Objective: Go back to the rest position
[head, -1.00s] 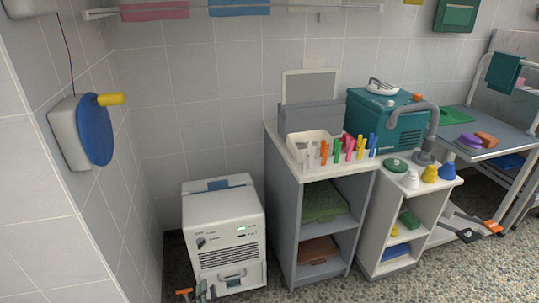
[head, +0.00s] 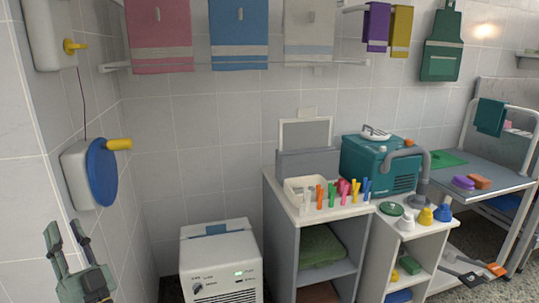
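My gripper (head: 68,240) shows at the lower left of the head view, in front of the tiled wall. It is dark green-grey, and its two fingers point up and stand apart with a gap between them. Nothing shows between the fingers. It is near the blue round reel (head: 101,172) with a yellow handle on the left wall, below and to the left of it.
A white machine (head: 221,266) stands on the floor. To its right is a grey shelf unit (head: 284,235) with colored pegs and a white bin on top. A teal machine (head: 378,165) stands beside it. Towels (head: 158,32) hang on a wall rail.

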